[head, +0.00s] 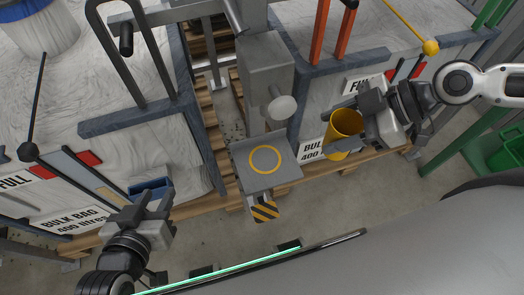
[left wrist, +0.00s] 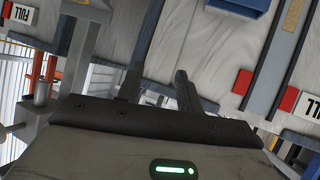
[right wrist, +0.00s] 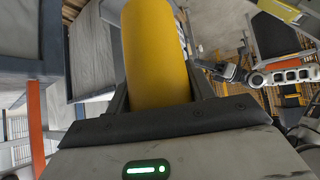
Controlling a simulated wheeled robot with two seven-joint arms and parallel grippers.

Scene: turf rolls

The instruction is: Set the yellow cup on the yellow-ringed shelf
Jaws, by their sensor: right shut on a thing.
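The yellow cup (head: 343,142) is held by my right gripper (head: 352,118), to the right of the shelf in the head view. Its open mouth faces up toward the camera. In the right wrist view the cup (right wrist: 156,55) fills the space between the fingers. The grey shelf (head: 284,172) has a yellow ring (head: 265,159) on its top, and nothing stands on it. The cup is apart from the shelf in the picture. My left gripper (head: 138,202) is at the lower left, with its fingers apart and nothing between them in the left wrist view (left wrist: 158,88).
A grey post with a round pale knob (head: 282,108) stands just behind the shelf. A striped yellow-black block (head: 264,211) is in front of it. Large bulk bags (head: 110,140) on pallets stand on both sides. A blue bin (head: 150,187) is beside my left gripper.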

